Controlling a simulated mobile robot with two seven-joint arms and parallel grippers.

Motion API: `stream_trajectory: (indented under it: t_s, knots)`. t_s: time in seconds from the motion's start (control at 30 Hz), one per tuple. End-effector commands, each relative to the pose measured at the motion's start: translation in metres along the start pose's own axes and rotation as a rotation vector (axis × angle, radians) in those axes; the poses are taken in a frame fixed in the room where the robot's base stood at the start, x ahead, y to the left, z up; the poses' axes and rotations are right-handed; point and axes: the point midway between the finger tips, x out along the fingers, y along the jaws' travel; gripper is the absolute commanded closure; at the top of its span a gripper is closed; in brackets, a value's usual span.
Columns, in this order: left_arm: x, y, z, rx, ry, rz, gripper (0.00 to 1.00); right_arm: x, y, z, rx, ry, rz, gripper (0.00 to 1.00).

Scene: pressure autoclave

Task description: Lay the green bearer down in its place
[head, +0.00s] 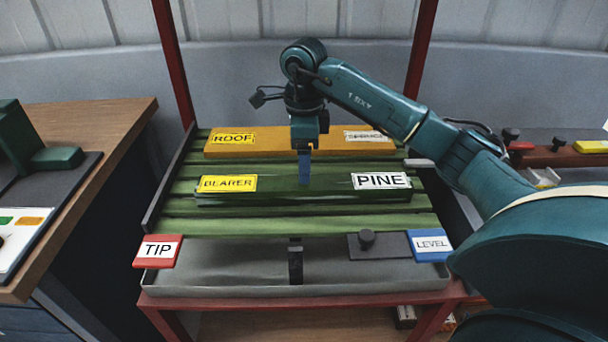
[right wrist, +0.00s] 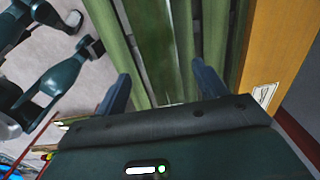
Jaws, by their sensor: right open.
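The green bearer (head: 295,190) is a dark green beam with a yellow BEARER label at its left and a white PINE label at its right. It lies crosswise, level, on a bed of lighter green slats (head: 300,222). My right gripper (head: 305,178) points down over the bearer's middle. In the right wrist view its two fingers (right wrist: 163,88) are open and apart, with a green beam (right wrist: 150,40) between them. Contact cannot be told, and the far finger is hidden in the head view. My left gripper is not seen.
An orange ROOF beam (head: 285,149) lies behind the bearer. A red TIP plate (head: 158,251) and a blue LEVEL plate (head: 430,246) sit at the front corners of the grey tray (head: 220,275). Red posts (head: 175,60) rise behind. A wooden bench (head: 110,130) stands at left.

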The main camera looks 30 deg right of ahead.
Motion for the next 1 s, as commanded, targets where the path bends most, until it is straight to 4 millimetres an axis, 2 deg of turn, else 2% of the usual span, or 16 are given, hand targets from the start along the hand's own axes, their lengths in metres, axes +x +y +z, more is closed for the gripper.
stream_trajectory:
  t_s: [0.1,0.27,0.47,0.57,0.67,0.77,0.8,0.9,1.0]
  knots:
    - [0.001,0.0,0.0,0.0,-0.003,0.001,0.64,-0.024,-0.001,0.0,0.001,-0.002,-0.003,0.28]
    - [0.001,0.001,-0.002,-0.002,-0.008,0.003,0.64,-0.044,-0.001,0.0,0.001,0.0,-0.002,0.28]
    - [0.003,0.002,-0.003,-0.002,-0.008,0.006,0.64,-0.05,0.0,0.0,-0.001,-0.001,0.002,0.28]
    - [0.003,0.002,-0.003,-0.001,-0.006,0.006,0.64,-0.037,0.01,0.013,-0.024,-0.042,0.038,0.28]
    - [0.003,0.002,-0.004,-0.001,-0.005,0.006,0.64,-0.009,0.043,0.049,-0.075,-0.176,0.15,0.28]
    - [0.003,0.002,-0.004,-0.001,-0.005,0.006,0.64,0.021,0.108,0.102,-0.105,-0.417,0.376,0.28]
    - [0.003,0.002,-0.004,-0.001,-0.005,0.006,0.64,0.025,0.139,0.122,-0.092,-0.53,0.491,0.28]
    - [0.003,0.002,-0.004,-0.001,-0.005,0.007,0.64,0.016,0.203,0.161,0.017,-0.799,0.798,0.28]
    - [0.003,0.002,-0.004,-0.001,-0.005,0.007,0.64,-0.01,0.239,0.183,0.23,-1.031,1.116,0.28]
